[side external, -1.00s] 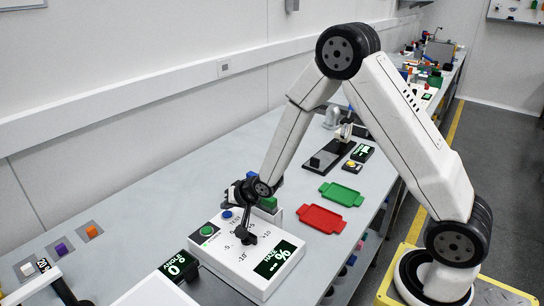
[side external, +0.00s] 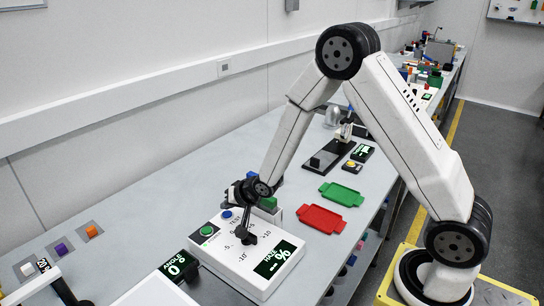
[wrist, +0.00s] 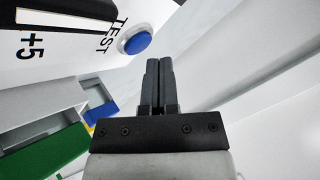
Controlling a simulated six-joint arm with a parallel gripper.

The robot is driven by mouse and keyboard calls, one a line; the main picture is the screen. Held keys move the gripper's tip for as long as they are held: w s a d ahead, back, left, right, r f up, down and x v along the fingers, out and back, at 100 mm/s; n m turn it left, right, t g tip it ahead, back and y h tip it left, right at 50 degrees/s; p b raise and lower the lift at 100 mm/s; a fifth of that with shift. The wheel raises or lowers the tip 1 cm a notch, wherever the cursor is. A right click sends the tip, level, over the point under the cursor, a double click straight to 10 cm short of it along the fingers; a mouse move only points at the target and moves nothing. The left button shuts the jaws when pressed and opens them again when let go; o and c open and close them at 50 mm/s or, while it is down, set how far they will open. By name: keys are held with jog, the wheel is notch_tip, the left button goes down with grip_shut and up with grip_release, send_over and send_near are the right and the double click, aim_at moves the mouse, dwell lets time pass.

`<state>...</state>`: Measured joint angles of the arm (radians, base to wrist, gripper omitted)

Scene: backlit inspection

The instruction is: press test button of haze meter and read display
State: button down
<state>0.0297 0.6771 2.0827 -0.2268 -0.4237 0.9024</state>
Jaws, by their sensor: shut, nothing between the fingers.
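The haze meter (side external: 222,262) is a white box on the grey bench in the side view. Its blue button (side external: 227,213) is at the far edge; in the wrist view the blue button (wrist: 135,40) sits by the word TEST. Its dark display (side external: 275,259) shows a percent sign, with what look like dashes before it. My gripper (side external: 231,194) is shut and empty, close above the blue button. In the wrist view my gripper's fingertips (wrist: 158,63) are just right of and below the button; contact cannot be made out.
A green button (side external: 207,230) and a dark knob (side external: 246,236) with a scale are on the meter's top. A red tray (side external: 321,219) and a green tray (side external: 341,194) lie to the right. An angle display (side external: 178,267) stands at left.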

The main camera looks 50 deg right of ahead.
aim_at(229, 215)
jog(key=shift+f, duration=0.85)
dwell(1.1)
jog(key=shift+r, duration=0.85)
jog(key=shift+r, duration=0.1)
jog(key=shift+r, duration=2.4)
